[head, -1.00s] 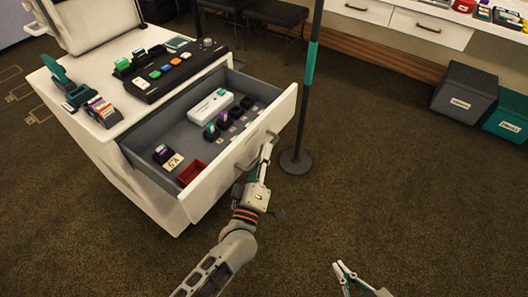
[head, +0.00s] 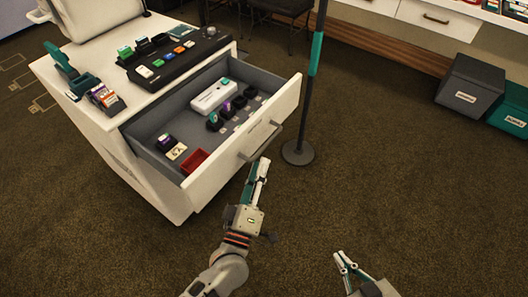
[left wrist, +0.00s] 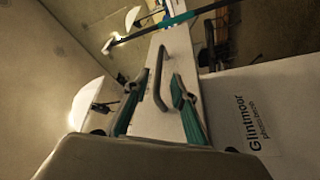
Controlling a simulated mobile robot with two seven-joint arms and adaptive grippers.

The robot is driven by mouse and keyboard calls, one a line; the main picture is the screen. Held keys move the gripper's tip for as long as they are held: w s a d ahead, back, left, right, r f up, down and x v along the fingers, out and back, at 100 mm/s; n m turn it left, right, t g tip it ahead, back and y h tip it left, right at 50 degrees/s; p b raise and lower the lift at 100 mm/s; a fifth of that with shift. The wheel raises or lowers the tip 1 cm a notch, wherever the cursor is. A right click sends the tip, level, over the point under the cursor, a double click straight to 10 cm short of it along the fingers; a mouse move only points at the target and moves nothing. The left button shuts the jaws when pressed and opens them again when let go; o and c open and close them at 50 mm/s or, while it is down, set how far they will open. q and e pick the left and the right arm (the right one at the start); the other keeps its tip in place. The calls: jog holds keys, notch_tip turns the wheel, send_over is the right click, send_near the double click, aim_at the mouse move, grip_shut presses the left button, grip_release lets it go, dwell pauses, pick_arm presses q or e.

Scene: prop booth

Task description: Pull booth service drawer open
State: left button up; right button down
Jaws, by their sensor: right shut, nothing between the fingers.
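The booth service drawer (head: 218,178) stands pulled well out of the white cabinet, its inside showing from above. Its grey bar handle (head: 262,142) is on the white front panel. My left gripper (head: 263,164) is just in front of and below the handle, apart from it. In the left wrist view, the handle (left wrist: 157,80) shows between and beyond the two spread fingertips (left wrist: 161,82), with nothing held. My right gripper (head: 343,262) is shut and empty at the bottom of the head view, away from the drawer.
The drawer holds a white box (head: 213,96), a red tray (head: 194,161) and several small items. A black button panel (head: 172,60) is on the cabinet top (head: 85,45). A post with a round base (head: 298,152) stands right of the drawer.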

pick_arm(q)
jog(key=v, duration=0.3)
jog(key=shift+s+a, duration=0.1)
jog(key=shift+s, duration=0.2)
pick_arm(e)
jog(key=shift+w, duration=0.1)
